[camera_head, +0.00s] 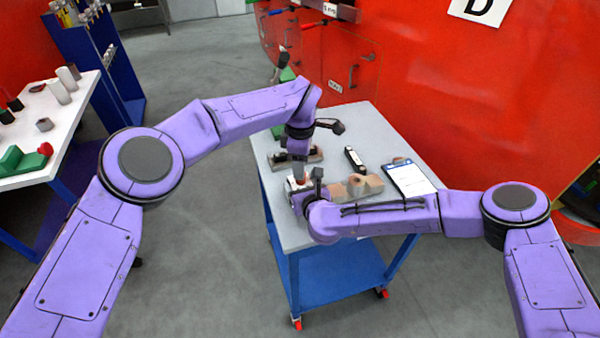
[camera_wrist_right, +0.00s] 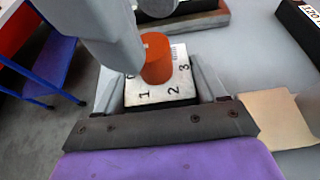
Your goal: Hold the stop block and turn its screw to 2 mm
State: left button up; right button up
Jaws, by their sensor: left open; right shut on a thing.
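The stop block (camera_wrist_right: 160,90) has a pale top plate with numerals 1, 2 and 3, and a partly covered mark at its left. An orange round screw knob (camera_wrist_right: 157,58) stands up from the plate. My right gripper (camera_wrist_right: 162,97) is shut on the block, one finger on each side. In the head view the block (camera_head: 297,183) is small and partly hidden at the table's near left edge. My left gripper (camera_head: 299,172) is open and points down over it. In the right wrist view, grey left-gripper parts (camera_wrist_right: 105,35) hang beside and behind the knob; contact is unclear.
The grey-topped blue cart (camera_head: 345,125) carries a clipboard (camera_head: 410,179), tan blocks (camera_head: 360,186), a black labelled item (camera_head: 354,159) and a brown-edged tray (camera_head: 312,157). A red train wall (camera_head: 450,100) stands behind. A white table (camera_head: 50,130) is at left.

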pick_arm(q)
jog(key=shift+f, duration=1.8)
jog(key=c, duration=0.8)
jog(key=shift+o, duration=0.2)
